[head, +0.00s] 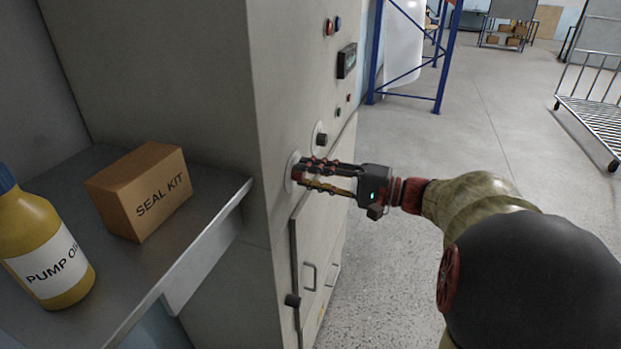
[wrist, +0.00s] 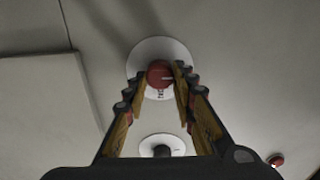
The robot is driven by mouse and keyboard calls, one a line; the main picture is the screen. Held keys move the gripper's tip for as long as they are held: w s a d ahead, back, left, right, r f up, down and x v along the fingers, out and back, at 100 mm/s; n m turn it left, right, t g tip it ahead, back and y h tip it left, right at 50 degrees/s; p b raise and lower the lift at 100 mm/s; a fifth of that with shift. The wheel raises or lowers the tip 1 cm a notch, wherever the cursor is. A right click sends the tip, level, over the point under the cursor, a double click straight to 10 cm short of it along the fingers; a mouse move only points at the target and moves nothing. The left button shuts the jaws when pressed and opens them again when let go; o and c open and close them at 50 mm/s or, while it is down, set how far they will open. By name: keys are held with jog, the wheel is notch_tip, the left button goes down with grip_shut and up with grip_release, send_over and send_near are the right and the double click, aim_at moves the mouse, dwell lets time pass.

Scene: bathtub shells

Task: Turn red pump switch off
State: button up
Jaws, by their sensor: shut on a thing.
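The red pump switch (wrist: 160,74) is a round red knob on a white disc (wrist: 148,49) on the grey cabinet face. It is in the upper middle of the wrist view, with a pale mark on it and partly hidden lettering on the disc below. In the head view the white disc (head: 292,172) shows at the cabinet's near edge. My gripper (wrist: 163,80) is shut on the red knob, one finger at each side; the head view shows it reaching in from the right (head: 302,173).
A black knob on a white disc (head: 321,139) sits beside the red one. Buttons (head: 329,26) and a small display (head: 347,61) are higher up. A shelf (head: 205,232) at left holds a seal kit box (head: 143,190) and pump oil bottle (head: 44,250).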

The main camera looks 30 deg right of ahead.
jog(key=o, duration=1.2)
jog(key=shift+c, duration=0.2)
jog(key=shift+s+d, duration=0.1)
jog(key=v, duration=1.1)
jog(key=shift+s+d, duration=0.25)
jog(key=shift+s, duration=0.05)
